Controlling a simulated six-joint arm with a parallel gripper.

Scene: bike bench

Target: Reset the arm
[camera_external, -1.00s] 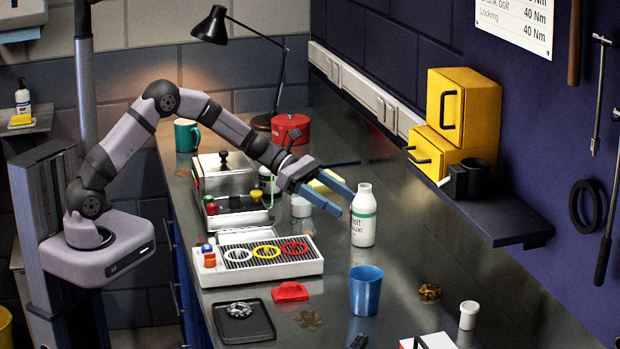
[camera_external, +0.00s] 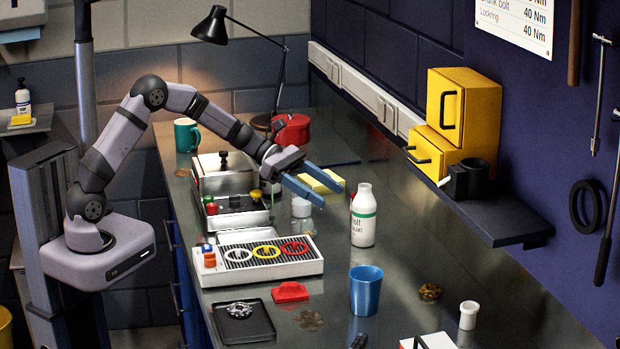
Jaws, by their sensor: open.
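The fingers point right and slightly down. A gap shows between the fingers and the bottle in this view.
The metal bench (camera_external: 425,240) holds a ring tray (camera_external: 310,265), a blue cup (camera_external: 366,290), a red cloth-like piece (camera_external: 291,292), a black tray (camera_external: 262,322), a green mug (camera_external: 187,135), a red pot (camera_external: 291,129) and a black lamp (camera_external: 284,80). Yellow boxes (camera_external: 480,110) stand on the right shelf.

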